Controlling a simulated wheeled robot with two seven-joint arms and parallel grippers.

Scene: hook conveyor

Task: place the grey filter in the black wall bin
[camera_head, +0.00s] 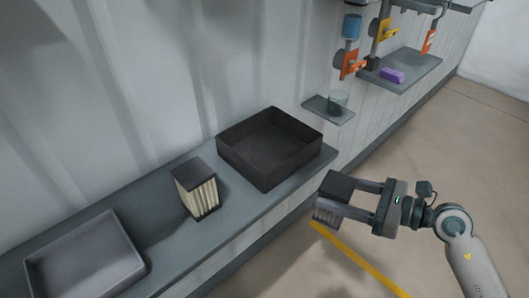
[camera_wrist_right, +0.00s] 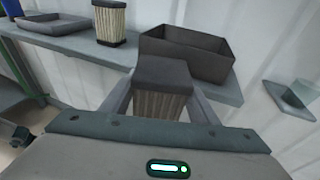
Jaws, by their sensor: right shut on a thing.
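My right gripper (camera_head: 362,199) is shut on the grey filter (camera_head: 326,214), a pleated block with a dark top cap. It holds the filter in the air in front of the wall shelf, to the right of and apart from the black wall bin (camera_head: 253,173). In the right wrist view the grey filter (camera_wrist_right: 160,103) sits between the fingers, with the black bin (camera_wrist_right: 185,62) just behind it. The bin is an open square box standing on the shelf, and the part of its inside that shows is empty. My left gripper is not in view.
A cream pleated filter with a dark cap (camera_head: 196,190) stands on the shelf (camera_head: 180,252) left of the bin. A grey tray (camera_head: 88,262) lies further left. A small ledge with a glass (camera_head: 338,101) and hooks with hanging parts are to the right. Open floor lies below.

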